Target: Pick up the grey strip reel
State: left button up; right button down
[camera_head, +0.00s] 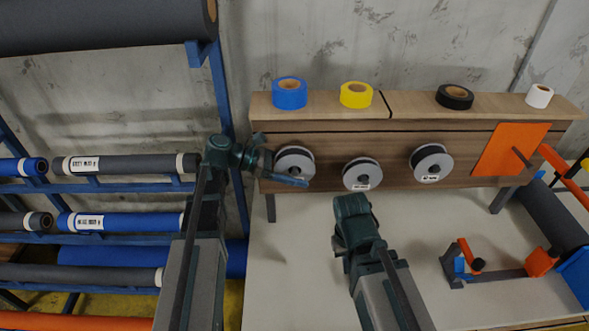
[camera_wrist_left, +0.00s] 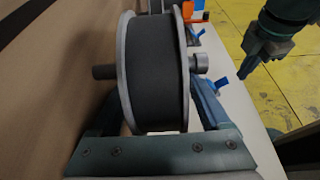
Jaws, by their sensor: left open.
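Three reels with pale grey flanges hang on the wooden board: a left reel (camera_head: 295,163), a middle reel (camera_head: 362,174) and a right reel (camera_head: 431,162). Their labels are too small to read. My left gripper (camera_head: 284,172) is at the left reel, with its fingers open. In the left wrist view this reel (camera_wrist_left: 155,75) shows a dark grey strip between two flanges and sits on a peg between the open fingers (camera_wrist_left: 160,112). I cannot tell whether a finger touches it. My right gripper (camera_head: 345,240) is below the middle reel, its fingertips mostly hidden.
Blue (camera_head: 290,92), yellow (camera_head: 356,94), black (camera_head: 454,96) and white (camera_head: 540,95) tape rolls stand on the shelf above. An orange plate (camera_head: 511,149) is at the right. The pale tabletop (camera_head: 300,290) is clear in front. A blue rack (camera_head: 228,90) stands at left.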

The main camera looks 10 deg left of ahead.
pick_arm(q)
grip_shut()
dwell(0.3)
jog(key=shift+r, duration=0.2)
